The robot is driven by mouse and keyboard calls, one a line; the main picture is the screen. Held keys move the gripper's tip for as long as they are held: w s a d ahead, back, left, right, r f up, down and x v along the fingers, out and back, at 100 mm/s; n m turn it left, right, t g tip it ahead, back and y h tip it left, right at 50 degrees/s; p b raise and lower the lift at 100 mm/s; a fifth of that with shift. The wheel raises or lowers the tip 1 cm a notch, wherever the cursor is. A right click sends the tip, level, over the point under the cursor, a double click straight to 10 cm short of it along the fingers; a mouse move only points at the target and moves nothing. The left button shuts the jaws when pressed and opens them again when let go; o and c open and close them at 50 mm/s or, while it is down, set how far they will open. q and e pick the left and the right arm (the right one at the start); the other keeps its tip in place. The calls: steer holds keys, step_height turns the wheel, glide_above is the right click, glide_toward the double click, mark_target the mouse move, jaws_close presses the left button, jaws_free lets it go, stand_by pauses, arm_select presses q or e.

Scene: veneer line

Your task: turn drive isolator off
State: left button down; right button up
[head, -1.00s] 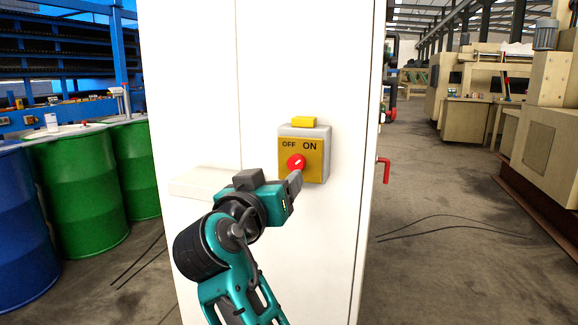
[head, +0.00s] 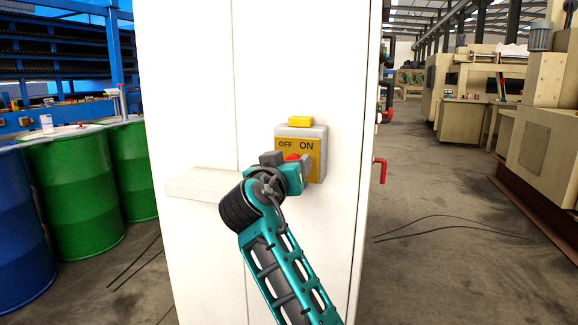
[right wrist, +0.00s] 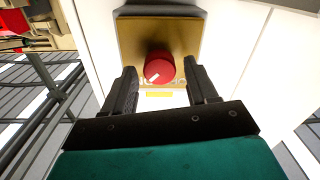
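The drive isolator (head: 315,168) is a grey box with a yellow plate, marked OFF on the left and ON on the right, on a white cabinet (head: 190,90). Its round red knob (head: 292,157) is mostly hidden by my right gripper in the head view. In the right wrist view, the red knob (right wrist: 160,68) shows whole, its white mark pointing lower left; the plate appears upside down there, so the mark points towards ON. My right gripper (right wrist: 161,64) is open, one finger on each side of the knob with a gap showing on both sides. My left gripper is out of view.
A white ledge (head: 205,184) sticks out of the cabinet left of the isolator. A red handle (head: 380,170) is at the cabinet's right edge. Green drums (head: 80,190) and a blue drum (head: 20,230) stand left. Cables (head: 440,225) lie on the floor at right.

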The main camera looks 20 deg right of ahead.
steer(key=c, duration=0.9)
arm_select(q)
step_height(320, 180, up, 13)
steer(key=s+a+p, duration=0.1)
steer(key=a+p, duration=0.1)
steer(key=p, duration=1.5)
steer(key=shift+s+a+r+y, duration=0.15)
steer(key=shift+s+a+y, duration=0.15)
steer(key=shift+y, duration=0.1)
arm_select(e)
steer(key=shift+a+f+n, duration=0.1)
steer(key=shift+n, duration=4.35)
steer(key=shift+f+n, duration=0.1)
steer(key=shift+n, duration=4.35)
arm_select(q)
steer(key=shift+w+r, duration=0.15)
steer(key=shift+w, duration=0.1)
